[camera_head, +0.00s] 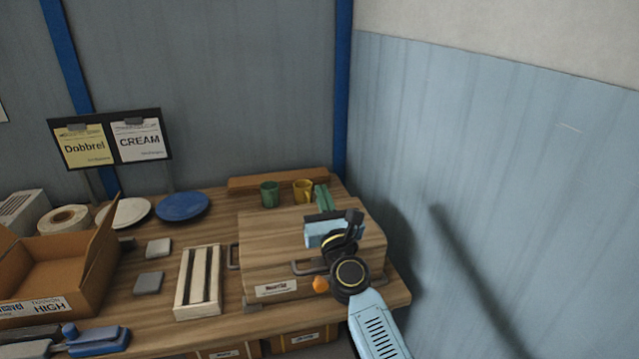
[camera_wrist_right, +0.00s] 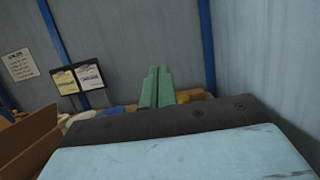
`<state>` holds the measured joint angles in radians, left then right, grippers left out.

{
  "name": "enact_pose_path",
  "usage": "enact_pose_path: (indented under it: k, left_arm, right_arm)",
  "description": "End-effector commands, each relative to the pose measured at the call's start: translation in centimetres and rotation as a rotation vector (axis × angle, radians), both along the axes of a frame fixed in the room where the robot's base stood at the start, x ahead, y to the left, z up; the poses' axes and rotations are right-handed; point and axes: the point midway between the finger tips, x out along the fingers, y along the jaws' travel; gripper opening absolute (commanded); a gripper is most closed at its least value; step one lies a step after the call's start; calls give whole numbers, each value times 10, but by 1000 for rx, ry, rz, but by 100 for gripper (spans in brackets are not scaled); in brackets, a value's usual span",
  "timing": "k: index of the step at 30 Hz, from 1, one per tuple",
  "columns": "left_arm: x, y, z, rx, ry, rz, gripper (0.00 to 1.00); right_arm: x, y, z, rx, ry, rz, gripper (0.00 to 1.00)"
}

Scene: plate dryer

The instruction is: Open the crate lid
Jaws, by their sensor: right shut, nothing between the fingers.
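The wooden crate (camera_head: 258,282) stands at the right end of the bench, with a white label and metal handles on its sides. Its flat wooden lid (camera_head: 270,235) lies level on top and looks closed. My right gripper (camera_head: 322,197) is over the far right part of the lid, its green fingers pointing to the back wall. The fingers are together and empty, as the right wrist view (camera_wrist_right: 155,87) also shows. I cannot tell whether they touch the lid. My right arm hides part of the crate's front right side.
A green mug (camera_head: 269,194) and a yellow mug (camera_head: 303,191) stand behind the crate. A slatted wooden rack (camera_head: 185,283), a blue plate (camera_head: 182,206) and an open cardboard box (camera_head: 75,262) are to the left. The wall (camera_head: 480,200) is close on the right.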

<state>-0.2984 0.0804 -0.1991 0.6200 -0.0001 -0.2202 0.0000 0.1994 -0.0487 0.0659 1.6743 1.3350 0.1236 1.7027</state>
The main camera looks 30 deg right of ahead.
Motion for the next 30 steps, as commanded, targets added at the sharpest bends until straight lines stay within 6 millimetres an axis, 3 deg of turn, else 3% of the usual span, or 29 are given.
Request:
enact_pose_path:
  k: [1,6,16,19,22,25,30]
  left_arm:
    - [0,0,-6,0,0,0,36]
    - [0,0,-15,0,0,-1,36]
    - [0,-1,-17,-1,-1,-1,36]
    - [0,-1,-17,-1,0,-1,36]
    - [0,-1,-17,-1,0,-2,36]
    - [0,-1,-17,-1,0,-2,36]
    - [-1,-1,-17,-1,0,-2,36]
  right_arm:
    - [-10,2,-10,0,2,0,0]
    - [-32,6,-23,0,1,-1,0]
    - [-43,10,-27,-10,1,2,0]
    - [-48,20,-29,-113,22,25,0]
    - [-61,45,-36,-377,69,87,0]
    - [-84,82,-55,-783,131,182,0]
    - [-144,127,-114,-1526,208,390,0]
